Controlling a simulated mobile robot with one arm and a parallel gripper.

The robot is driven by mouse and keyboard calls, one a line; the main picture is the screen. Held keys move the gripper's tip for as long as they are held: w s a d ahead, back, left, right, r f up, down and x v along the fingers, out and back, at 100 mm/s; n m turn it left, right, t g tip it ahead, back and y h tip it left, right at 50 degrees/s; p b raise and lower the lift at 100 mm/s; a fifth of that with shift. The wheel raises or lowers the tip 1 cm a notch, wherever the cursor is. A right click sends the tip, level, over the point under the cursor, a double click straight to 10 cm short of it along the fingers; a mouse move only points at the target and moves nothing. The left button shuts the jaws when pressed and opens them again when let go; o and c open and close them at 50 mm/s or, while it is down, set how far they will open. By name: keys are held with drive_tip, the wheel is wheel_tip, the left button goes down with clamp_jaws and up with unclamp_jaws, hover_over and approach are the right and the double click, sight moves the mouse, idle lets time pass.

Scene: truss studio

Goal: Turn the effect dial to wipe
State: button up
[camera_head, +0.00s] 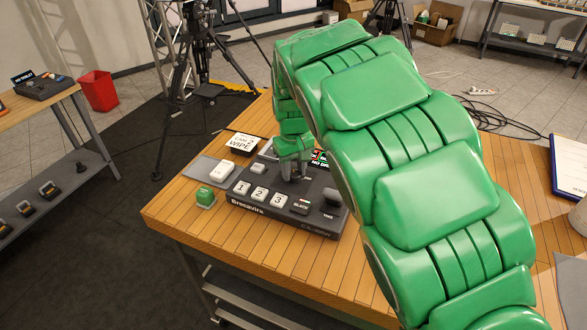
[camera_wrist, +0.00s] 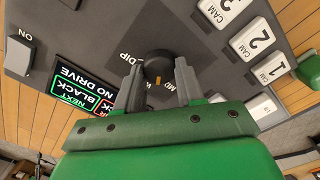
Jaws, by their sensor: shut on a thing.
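The switcher console (camera_head: 270,207) lies on the wooden table, with buttons marked 1, 2 and 3. In the wrist view the black round effect dial (camera_wrist: 157,66) has a short orange mark on the side facing my gripper. "DIP" is printed beside it; other lettering near the mark is partly hidden by the fingers, so I cannot read the setting. My gripper (camera_wrist: 158,84) has one finger on each side of the dial and is shut on it. In the head view my gripper (camera_head: 294,170) comes down onto the console and hides the dial. A small card (camera_head: 241,142) behind the console reads "WIPE".
The console's small screen (camera_wrist: 85,92) shows "NEXT BLACK" and "NO DRIVE". A clipboard (camera_head: 570,165) lies at the table's right.

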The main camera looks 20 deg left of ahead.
sight(295, 173)
drive_tip(key=m, duration=0.5)
drive_tip(key=shift+m, duration=0.4)
idle(0.4)
drive_tip(key=o, duration=1)
drive_tip(key=shift+o, duration=0.2)
drive_tip(key=shift+r, duration=0.15)
wheel_tip(295, 173, up, 8)
drive_tip(key=shift+f, duration=0.2)
drive_tip(key=shift+d, duration=0.15)
